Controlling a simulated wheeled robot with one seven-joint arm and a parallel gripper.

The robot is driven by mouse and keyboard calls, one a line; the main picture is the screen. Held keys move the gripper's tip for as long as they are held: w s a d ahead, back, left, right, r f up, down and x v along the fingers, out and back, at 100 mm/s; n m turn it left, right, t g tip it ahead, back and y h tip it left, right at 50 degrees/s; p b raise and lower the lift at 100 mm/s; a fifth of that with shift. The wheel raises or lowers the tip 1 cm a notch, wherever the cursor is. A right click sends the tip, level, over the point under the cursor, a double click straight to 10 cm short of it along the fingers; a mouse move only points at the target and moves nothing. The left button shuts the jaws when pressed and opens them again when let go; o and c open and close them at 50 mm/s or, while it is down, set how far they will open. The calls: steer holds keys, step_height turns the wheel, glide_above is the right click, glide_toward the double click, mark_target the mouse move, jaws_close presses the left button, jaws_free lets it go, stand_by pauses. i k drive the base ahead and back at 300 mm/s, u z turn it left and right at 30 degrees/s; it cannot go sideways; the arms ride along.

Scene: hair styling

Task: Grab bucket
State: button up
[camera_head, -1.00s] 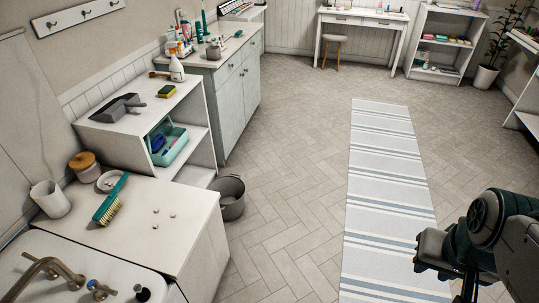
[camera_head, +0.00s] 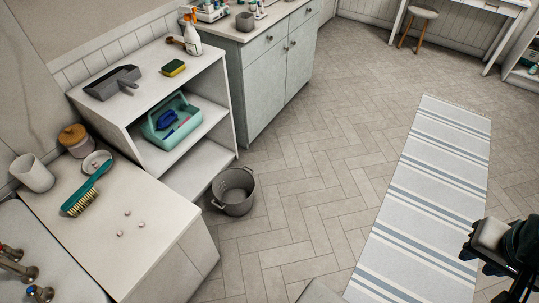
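A grey bucket (camera_head: 236,191) stands upright on the tiled floor, left of centre. It is beside the lower end of the white open shelf unit and looks empty. A handle or lug shows at its left side. My gripper (camera_head: 474,259) is at the right edge of the view, above the striped rug and far from the bucket. It is dark and partly cut off by the frame, and its fingers are too unclear to tell open from shut.
The white shelf unit (camera_head: 217,83) and the white counter (camera_head: 163,240) flank the bucket on the left. A grey-green cabinet (camera_head: 262,95) stands behind it. The floor (camera_head: 315,195) right of the bucket is clear up to the striped rug (camera_head: 441,165).

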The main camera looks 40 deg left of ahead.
mark_target(234, 188)
steer(key=u, duration=0.25)
steer(key=i, duration=1.55)
steer(key=u, duration=1.3)
steer(key=i, duration=0.85)
steer(key=u, duration=1.45)
steer(key=i, duration=0.55)
steer(key=u, duration=0.25)
